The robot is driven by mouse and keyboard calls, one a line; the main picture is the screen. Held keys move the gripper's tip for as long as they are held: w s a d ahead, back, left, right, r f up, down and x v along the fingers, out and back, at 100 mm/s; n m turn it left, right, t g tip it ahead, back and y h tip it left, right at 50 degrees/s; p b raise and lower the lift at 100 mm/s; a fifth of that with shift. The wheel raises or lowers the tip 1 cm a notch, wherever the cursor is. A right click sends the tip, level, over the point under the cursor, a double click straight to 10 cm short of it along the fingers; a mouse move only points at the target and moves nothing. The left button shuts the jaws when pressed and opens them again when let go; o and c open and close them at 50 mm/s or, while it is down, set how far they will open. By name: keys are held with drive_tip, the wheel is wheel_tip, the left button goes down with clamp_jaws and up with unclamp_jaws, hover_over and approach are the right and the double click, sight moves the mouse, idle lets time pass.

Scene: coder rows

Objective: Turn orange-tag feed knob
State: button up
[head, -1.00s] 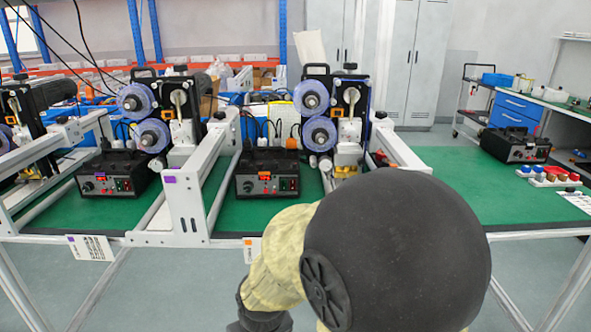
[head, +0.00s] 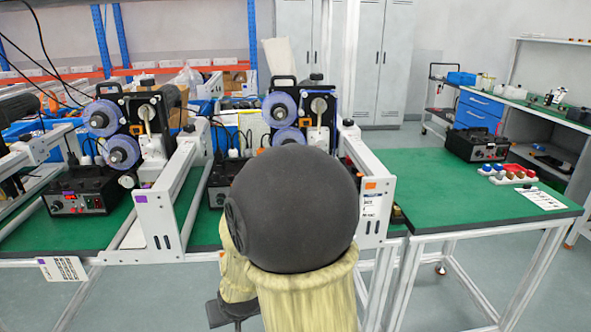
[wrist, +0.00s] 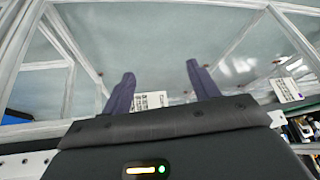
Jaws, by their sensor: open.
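The black feed box (head: 217,186) in the middle bay, beside the post with an orange tag (head: 371,185), is mostly covered by my arm in the head view. Only its left edge shows, and its knob is hidden. A second black box (head: 88,192) with a red display stands in the left bay, beside the post with a purple tag (head: 140,199). My gripper (wrist: 160,72) shows in the wrist view with its two dark fingers apart and nothing between them. It points at the floor and table frame, with a white card (wrist: 150,100) beyond the fingers. No knob shows there.
White posts (head: 160,219) divide the green bench. Blue reels (head: 122,151) stand behind the boxes. A printed card (head: 62,269) hangs at the front left.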

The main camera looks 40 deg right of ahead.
drive_tip(key=w+d+r+m+t+h+p, duration=0.2)
drive_tip(key=w+d+r+m+t+p, duration=0.25)
drive_tip(key=d, duration=0.45)
drive_tip(key=w+d+r+m+t+h+p, duration=0.35)
drive_tip(key=w+d+r+p, duration=0.2)
drive_tip(key=d, duration=0.35)
drive_tip(key=s+d+r+m+t+h+p, duration=0.1)
drive_tip(key=s+d+r+m+h+p, duration=0.1)
drive_tip(key=d, duration=0.5)
wheel_tip(320, 180, up, 3)
drive_tip(key=s+m+h, duration=0.1)
drive_tip(key=m, duration=0.1)
drive_tip(key=shift+s+d+f+m, duration=0.2)
drive_tip(key=shift+d+m, duration=0.05)
drive_tip(key=shift+m, duration=0.05)
drive_tip(key=shift+w+d, duration=0.1)
drive_tip(key=p+x, duration=0.3)
drive_tip(key=x, duration=1.4)
drive_tip(key=shift+w+r, duration=0.15)
drive_tip(key=shift+r, duration=0.25)
drive_tip(key=c, duration=1)
